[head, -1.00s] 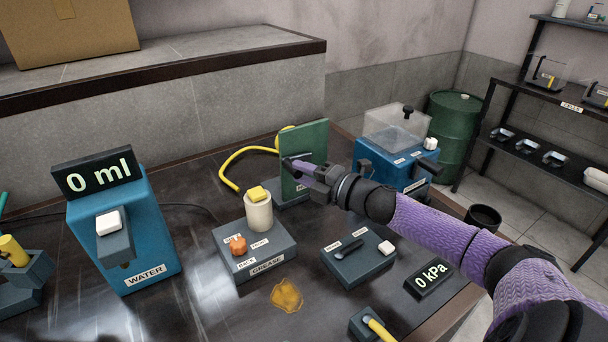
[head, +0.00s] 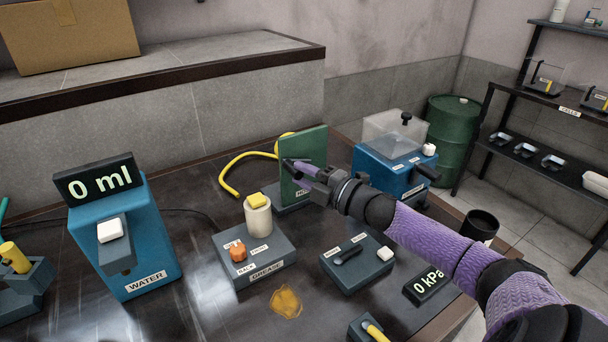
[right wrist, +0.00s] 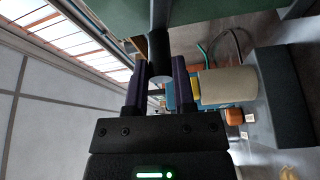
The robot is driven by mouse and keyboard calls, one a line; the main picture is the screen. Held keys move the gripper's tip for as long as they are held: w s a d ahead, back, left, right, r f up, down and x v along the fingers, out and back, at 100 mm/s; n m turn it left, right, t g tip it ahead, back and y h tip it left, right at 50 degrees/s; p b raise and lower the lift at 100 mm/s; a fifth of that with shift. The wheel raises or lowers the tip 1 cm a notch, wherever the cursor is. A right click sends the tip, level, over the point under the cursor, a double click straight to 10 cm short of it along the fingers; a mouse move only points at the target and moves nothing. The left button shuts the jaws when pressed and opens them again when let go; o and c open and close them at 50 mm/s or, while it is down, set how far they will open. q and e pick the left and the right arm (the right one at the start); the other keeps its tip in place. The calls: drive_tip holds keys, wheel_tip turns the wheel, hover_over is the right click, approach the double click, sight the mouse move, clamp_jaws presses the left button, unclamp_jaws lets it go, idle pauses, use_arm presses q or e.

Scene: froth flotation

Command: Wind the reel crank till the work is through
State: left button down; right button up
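The reel is an upright green plate (head: 313,150) on a dark base, with yellow hose behind it, at the middle of the head view. My right gripper (head: 296,171) is in front of the plate's near face. In the right wrist view the dark round crank handle (right wrist: 159,50) stands between the two purple fingers of my right gripper (right wrist: 158,75), with both fingers against its sides as far as I can see. The gripper hides most of the crank in the head view. My left gripper is not in view.
Near the reel stand the grease box (head: 254,262) with a cream cylinder, a small lever box (head: 358,268) and a blue machine (head: 390,172) with a clear cover. The blue water dispenser (head: 130,240) stands left. A yellow hose (head: 232,168) loops left of the reel.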

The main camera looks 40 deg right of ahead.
drive_tip(key=o, duration=0.5)
drive_tip(key=shift+c, duration=0.2)
drive_tip(key=p+v, duration=0.2)
drive_tip(key=v, duration=0.8)
drive_tip(key=shift+p, duration=0.4)
drive_tip(key=shift+w, duration=0.1)
